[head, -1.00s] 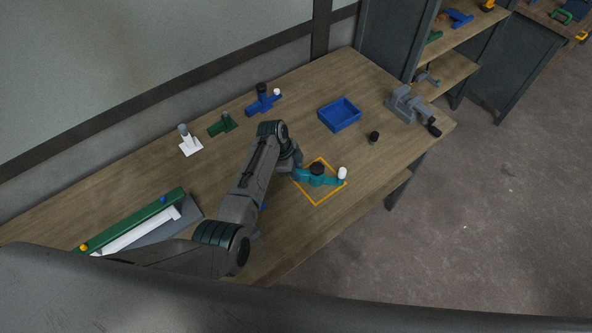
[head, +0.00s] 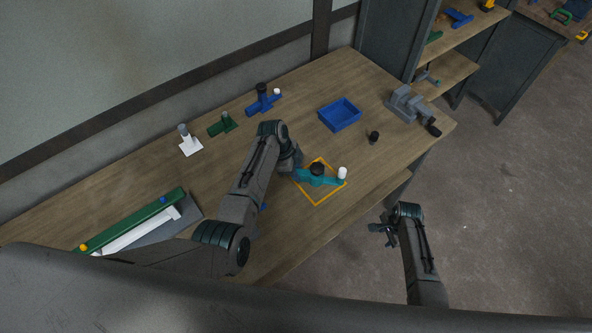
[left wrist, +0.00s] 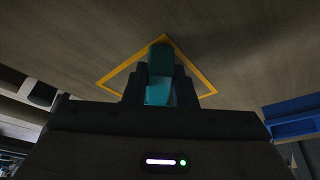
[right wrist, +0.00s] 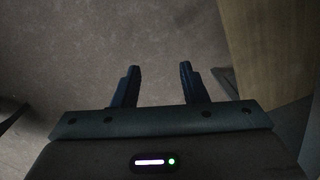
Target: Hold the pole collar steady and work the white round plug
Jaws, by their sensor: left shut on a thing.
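The teal pole collar (head: 322,181) lies inside the yellow square outline (head: 316,204) on the bench. A black round knob (head: 317,169) stands on its middle. The white round plug (head: 342,173) stands upright at its right end. My left gripper (head: 299,172) is shut on the collar's left end; the left wrist view shows the teal part (left wrist: 160,62) between its fingers. My right gripper (head: 381,230) is beyond the bench's front edge, apart from the collar. In the right wrist view its fingers (right wrist: 158,85) are spread with nothing between them.
A blue tray (head: 339,115), a small black cylinder (head: 373,137) and a grey vise (head: 407,103) stand toward the right. Blue (head: 263,102), green (head: 222,125) and white (head: 190,143) fittings line the back. A green rail fixture (head: 135,222) lies at left.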

